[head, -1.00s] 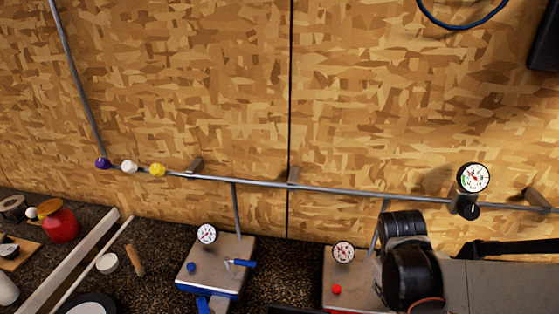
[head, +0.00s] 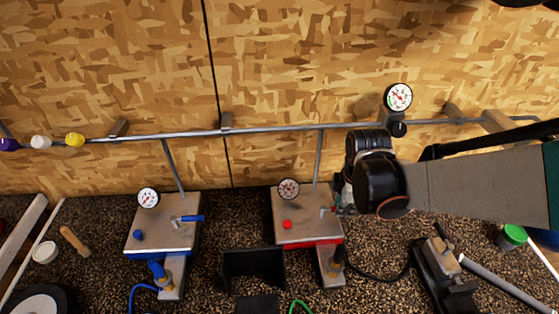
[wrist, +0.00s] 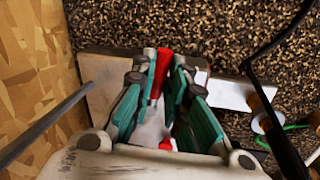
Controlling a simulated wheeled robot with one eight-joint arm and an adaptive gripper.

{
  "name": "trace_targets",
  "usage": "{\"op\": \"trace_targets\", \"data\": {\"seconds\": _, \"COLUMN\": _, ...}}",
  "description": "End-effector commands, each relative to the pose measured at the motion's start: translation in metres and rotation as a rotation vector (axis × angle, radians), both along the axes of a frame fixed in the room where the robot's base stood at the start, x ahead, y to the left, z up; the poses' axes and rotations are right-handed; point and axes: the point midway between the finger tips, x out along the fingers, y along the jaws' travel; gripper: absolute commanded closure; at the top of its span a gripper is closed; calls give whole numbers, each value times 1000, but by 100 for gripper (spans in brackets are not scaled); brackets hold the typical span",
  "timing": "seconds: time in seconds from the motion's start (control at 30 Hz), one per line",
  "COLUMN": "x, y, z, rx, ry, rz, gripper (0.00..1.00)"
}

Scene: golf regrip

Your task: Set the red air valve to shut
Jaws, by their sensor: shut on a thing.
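The red-based box (head: 308,234) stands on the bench in the head view, with a gauge (head: 288,188) and a red button on its grey top. The red air valve's handle (wrist: 161,68) shows between the teal finger pads in the wrist view, pointing toward the top of that picture. My gripper (wrist: 160,78) is shut on this handle. In the head view my gripper (head: 338,209) is at the box's right side and hides most of the valve, so the handle's angle is hard to read there.
A blue-based box (head: 163,233) with a blue valve handle (head: 190,218) stands to the left. A grey pipe (head: 260,131) runs along the wall with a gauge (head: 398,97) above it. A black bin (head: 253,266) and a black clamp-like stand (head: 440,270) are nearby.

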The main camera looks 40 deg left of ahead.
Motion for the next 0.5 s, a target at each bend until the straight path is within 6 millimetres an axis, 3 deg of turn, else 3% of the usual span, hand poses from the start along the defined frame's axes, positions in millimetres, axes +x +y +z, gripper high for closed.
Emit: {"op": "trace_targets", "data": {"seconds": 0.5, "x": 9, "y": 7, "z": 0, "rx": 2, "ry": 0, "rz": 184, "gripper": 100}}
